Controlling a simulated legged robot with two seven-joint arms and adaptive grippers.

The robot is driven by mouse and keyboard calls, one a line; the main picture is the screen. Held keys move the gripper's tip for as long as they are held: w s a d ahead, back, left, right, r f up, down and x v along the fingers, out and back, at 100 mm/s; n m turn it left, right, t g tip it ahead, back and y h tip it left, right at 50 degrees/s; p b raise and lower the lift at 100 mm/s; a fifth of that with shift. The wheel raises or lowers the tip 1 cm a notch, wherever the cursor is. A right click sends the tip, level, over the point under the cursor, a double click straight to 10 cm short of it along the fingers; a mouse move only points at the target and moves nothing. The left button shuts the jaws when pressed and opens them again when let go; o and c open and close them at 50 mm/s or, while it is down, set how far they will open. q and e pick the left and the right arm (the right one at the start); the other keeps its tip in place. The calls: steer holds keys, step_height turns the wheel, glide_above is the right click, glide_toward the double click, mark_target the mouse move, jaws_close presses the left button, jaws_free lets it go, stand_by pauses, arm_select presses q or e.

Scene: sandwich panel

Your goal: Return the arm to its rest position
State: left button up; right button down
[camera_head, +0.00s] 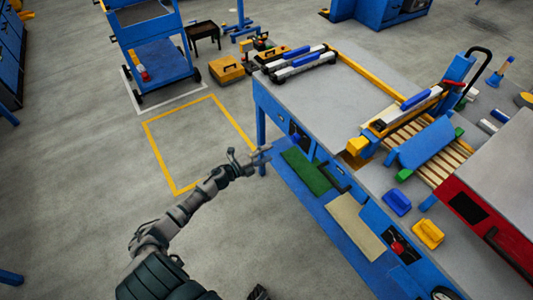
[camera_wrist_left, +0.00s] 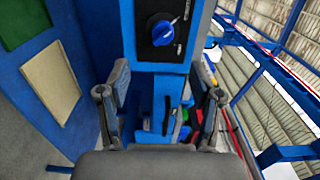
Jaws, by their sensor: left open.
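My left arm reaches up from the bottom of the head view. Its gripper (camera_head: 262,156) is in front of the left end of the blue workbench (camera_head: 335,88), over the floor side. In the left wrist view the two fingers of the left gripper (camera_wrist_left: 161,108) stand wide apart with nothing held between them. Beyond them is the blue bench front with a dark dial and blue knob (camera_wrist_left: 163,31). I cannot tell the exact gap between fingers and bench. My right gripper is not recognisable in either view.
A green panel (camera_head: 306,171) and a beige panel (camera_head: 357,226) lie on the bench's lower shelf. A red cabinet (camera_head: 500,205) stands at the right. A blue cart (camera_head: 157,55) is at the upper left. The floor left of my arm is clear.

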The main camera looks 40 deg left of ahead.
stand_by(0.3)
arm_select(q)
steer(key=s+d+f+n+g+y+p, duration=0.35)
steer(key=s+f+n, duration=0.35)
steer(key=s+f, duration=0.3)
steer(key=s+d+f+n+g+y+p, duration=0.2)
steer(key=s+f+n+g+y+p, duration=0.15)
steer(key=s+f+n, duration=0.6)
steer(key=s+d+f+n+g, duration=0.1)
steer(key=s+d+f+g, duration=0.1)
steer(key=s+d+f, duration=0.2)
steer(key=s+d+f+n+g+p, duration=0.1)
steer(key=s+d+f+g, duration=0.2)
steer(key=s, duration=0.7)
steer(key=s+d+f+n+g+h+p, duration=0.1)
steer(key=s+d+f+g, duration=0.2)
steer(key=s+d, duration=0.3)
steer(key=shift+s+f, duration=0.65)
steer(key=shift+f, duration=0.25)
arm_select(e)
steer(key=s+d+f+g, duration=0.1)
steer(key=s+f, duration=0.3)
steer(key=f, duration=0.6)
steer(key=s+d+f+g, duration=0.1)
steer(key=s+f, duration=0.3)
steer(key=f, duration=0.6)
steer(key=shift+s+f+g+h, duration=0.2)
steer(key=shift+s+g+h, duration=0.2)
steer(key=shift+g, duration=0.5)
